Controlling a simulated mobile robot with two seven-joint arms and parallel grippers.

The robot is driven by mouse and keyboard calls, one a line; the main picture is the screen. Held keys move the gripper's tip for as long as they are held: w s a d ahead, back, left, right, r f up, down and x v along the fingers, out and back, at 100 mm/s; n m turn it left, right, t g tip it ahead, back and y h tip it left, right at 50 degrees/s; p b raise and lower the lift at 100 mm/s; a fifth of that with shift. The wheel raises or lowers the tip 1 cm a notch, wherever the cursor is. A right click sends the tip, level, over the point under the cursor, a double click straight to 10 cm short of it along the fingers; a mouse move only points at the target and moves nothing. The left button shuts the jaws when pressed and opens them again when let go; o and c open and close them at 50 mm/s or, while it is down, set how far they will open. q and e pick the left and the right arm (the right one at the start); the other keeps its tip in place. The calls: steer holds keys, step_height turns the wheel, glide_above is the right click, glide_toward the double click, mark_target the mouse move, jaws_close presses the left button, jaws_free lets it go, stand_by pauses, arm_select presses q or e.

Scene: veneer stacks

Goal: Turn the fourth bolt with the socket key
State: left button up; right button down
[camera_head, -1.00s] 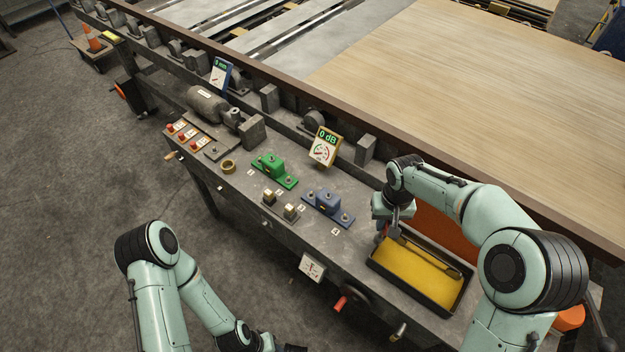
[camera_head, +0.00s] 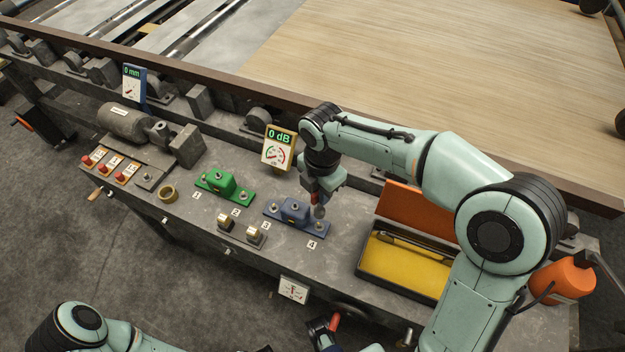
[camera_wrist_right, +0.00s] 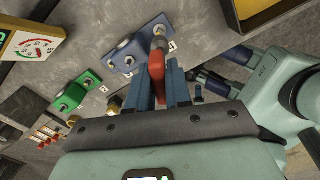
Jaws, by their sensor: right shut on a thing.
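My right gripper (camera_head: 317,188) is shut on the red-handled socket key (camera_wrist_right: 157,62), above the right end of the blue bracket (camera_head: 293,213). The key's metal socket points down at the bolt spot by label 4 (camera_head: 312,245). The bracket's other bolt, by label 3 (camera_head: 265,226), shows uncovered. The green bracket (camera_head: 219,187) stands further left with labels 1 and 2. My left gripper (camera_head: 322,336) is low at the bottom edge; its jaws are unclear.
The open case (camera_head: 365,268) with yellow lining lies right of the blue bracket. A yellow gauge reading 0 dB (camera_head: 279,148) stands behind it. A brass ring (camera_head: 168,193) and red buttons (camera_head: 104,168) are at left.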

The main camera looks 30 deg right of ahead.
mark_target(320, 207)
arm_select(q)
steer(key=shift+w+f, duration=0.1)
steer(key=shift+w, duration=0.1)
arm_select(e)
steer(key=shift+r+n, duration=0.1)
steer(key=shift+n, duration=0.5)
arm_select(q)
steer(key=shift+s+r, duration=0.2)
arm_select(e)
steer(key=shift+f+b, duration=1.35)
steer(key=shift+f, duration=1.35)
arm_select(q)
steer(key=shift+w+f, duration=0.3)
steer(key=shift+f, duration=0.35)
steer(key=shift+w+f, duration=0.3)
steer(key=shift+f, duration=0.3)
steer(key=shift+r, duration=0.25)
steer(key=shift+s+f+b, duration=0.1)
steer(key=shift+f+b, duration=0.35)
steer(key=shift+f, duration=0.25)
arm_select(e)
steer(key=shift+d+f, duration=0.1)
steer(key=shift+f, duration=1)
arm_select(q)
steer(key=shift+r, duration=0.1)
